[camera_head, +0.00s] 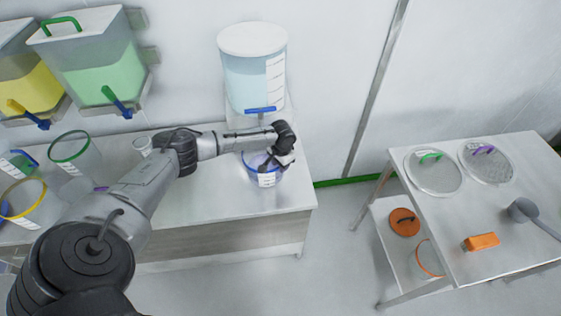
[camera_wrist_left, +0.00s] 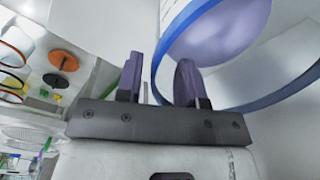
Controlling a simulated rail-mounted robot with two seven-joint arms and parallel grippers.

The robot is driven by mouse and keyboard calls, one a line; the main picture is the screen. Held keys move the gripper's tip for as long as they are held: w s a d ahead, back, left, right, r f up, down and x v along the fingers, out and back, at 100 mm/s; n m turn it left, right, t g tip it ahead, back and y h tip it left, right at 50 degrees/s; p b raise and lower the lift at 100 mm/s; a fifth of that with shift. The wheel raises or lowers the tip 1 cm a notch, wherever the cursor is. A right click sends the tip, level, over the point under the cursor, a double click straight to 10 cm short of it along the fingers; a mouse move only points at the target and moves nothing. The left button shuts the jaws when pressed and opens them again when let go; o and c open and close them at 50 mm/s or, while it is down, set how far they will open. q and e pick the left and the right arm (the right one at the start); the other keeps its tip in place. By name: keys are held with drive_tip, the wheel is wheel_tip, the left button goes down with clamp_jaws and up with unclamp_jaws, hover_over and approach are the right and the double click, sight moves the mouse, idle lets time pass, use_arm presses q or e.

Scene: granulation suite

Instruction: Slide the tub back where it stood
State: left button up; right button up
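The tub (camera_head: 267,181) is clear with a blue rim and a white label. It stands on the bench at its right end, below the large clear dispenser (camera_head: 252,80). Purple-tinted content shows inside it. My left gripper (camera_head: 281,163) is at the tub's right rear rim and hides part of it. In the left wrist view the two dark fingers (camera_wrist_left: 160,82) are apart. The tub's blue rim (camera_wrist_left: 154,66) passes between them, one finger seeming inside the opening and one outside. Contact cannot be told. My right gripper is in neither view.
The bench (camera_head: 215,190) has free room left of the tub; its right edge is close by. Other clear tubs (camera_head: 75,155) stand at the left. The dispenser's blue lever (camera_head: 260,110) hangs just above the tub. A separate table (camera_head: 450,215) with lids stands at the right.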

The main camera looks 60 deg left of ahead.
use_arm(q)
drive_tip(key=shift+c, duration=0.4)
clamp_jaws()
